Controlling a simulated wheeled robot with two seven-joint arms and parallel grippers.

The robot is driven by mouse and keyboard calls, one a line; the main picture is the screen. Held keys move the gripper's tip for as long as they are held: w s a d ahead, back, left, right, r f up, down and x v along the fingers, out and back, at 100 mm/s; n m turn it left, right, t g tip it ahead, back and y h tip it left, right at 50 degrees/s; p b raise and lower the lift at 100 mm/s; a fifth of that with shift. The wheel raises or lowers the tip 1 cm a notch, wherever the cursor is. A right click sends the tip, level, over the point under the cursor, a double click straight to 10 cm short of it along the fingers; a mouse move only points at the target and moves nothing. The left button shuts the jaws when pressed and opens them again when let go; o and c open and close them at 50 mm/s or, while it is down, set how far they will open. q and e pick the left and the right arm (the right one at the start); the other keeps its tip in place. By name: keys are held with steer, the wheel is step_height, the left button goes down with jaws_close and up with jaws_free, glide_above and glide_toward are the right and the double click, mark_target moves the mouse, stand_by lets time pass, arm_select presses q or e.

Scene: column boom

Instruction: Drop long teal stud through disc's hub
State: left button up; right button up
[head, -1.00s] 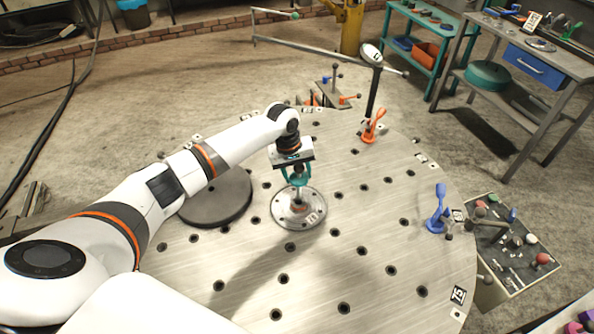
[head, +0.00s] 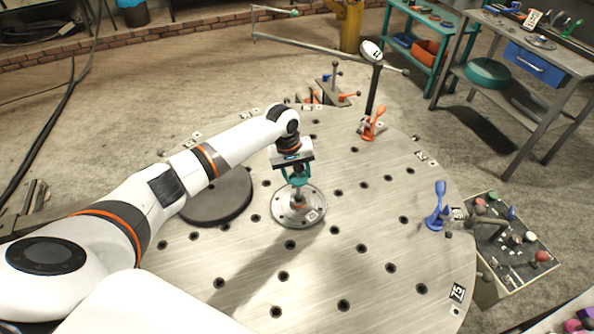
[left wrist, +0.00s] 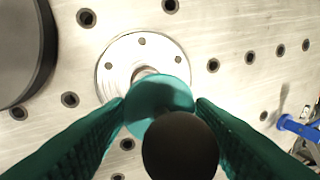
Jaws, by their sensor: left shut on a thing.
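The steel disc (head: 284,213) lies flat on the round perforated table, with several small holes around its raised hub. In the left wrist view the disc (left wrist: 112,62) shows beyond the fingers, and its hub is mostly covered. My left gripper (head: 298,180) points down over the hub. Its teal fingers are shut on the long teal stud (left wrist: 158,92), whose round teal part shows between the fingertips with a dark ball nearer the camera. The stud appears roughly upright; its lower end is hidden, so I cannot tell how far it sits in the hub. My right gripper is not in view.
A dark round plate (head: 218,198) lies left of the disc. An orange clamp (head: 372,125) and a blue clamp (head: 436,210) stand on the table's right side. A dark post (head: 373,92) rises behind. A tray of small parts (head: 510,245) sits at right. The table front is clear.

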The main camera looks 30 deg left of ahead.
mark_target(296, 177)
arm_select(q)
steer(key=shift+f+b, duration=0.6)
steer(key=shift+f, duration=1.2)
steer(key=shift+p, duration=0.45)
steer(key=shift+f+b, duration=0.75)
steer(key=shift+f, duration=1.3)
stand_by(1.3)
steer(key=shift+f+p, duration=0.15)
steer(key=shift+p, duration=0.4)
stand_by(1.8)
